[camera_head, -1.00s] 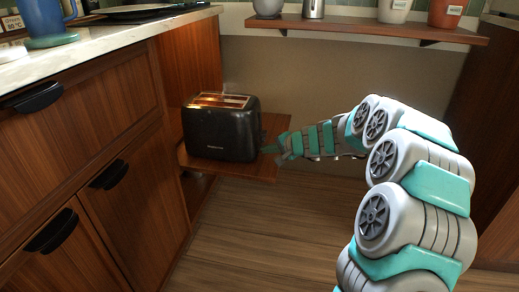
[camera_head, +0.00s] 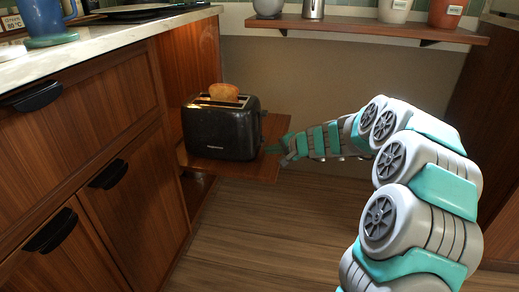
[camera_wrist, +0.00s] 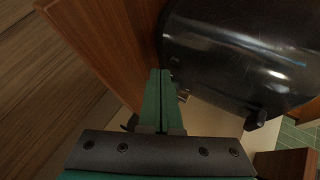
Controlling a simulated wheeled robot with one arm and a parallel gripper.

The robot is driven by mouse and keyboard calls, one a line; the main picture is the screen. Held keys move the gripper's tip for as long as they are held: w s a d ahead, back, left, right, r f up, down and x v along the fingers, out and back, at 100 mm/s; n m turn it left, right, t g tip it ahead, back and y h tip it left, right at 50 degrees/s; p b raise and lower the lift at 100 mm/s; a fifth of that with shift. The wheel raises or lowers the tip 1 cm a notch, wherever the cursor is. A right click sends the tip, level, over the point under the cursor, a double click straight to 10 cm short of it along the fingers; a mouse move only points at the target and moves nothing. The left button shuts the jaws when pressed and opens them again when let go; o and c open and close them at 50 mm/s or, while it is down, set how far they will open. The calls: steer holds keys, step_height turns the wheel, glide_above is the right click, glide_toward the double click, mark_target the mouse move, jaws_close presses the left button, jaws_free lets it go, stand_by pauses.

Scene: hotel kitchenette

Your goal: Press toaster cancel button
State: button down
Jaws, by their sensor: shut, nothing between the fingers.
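The black toaster (camera_head: 222,135) stands on a low wooden shelf beside the cabinets. A slice of toast (camera_head: 224,92) sticks up out of its top slot. My gripper (camera_head: 272,149) is at the toaster's right end, low near the shelf. In the wrist view the toaster (camera_wrist: 240,50) fills the upper right, with a dark lever or knob (camera_wrist: 256,119) at its lower edge. There my gripper (camera_wrist: 160,72) has its green fingers together, with nothing between them, close to the toaster's side. The cancel button cannot be made out clearly.
The wooden shelf (camera_head: 232,170) ends just below my gripper. Cabinets with black handles (camera_head: 108,174) stand at the left under a pale counter (camera_head: 110,36). A wall shelf (camera_head: 370,29) with pots is above. The floor in front is clear.

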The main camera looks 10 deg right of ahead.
steer(key=d, duration=0.1)
steer(key=s+d, duration=0.1)
steer(key=d, duration=0.2)
steer(key=shift+s+d, duration=0.25)
steer(key=shift+d, duration=0.15)
stand_by(0.6)
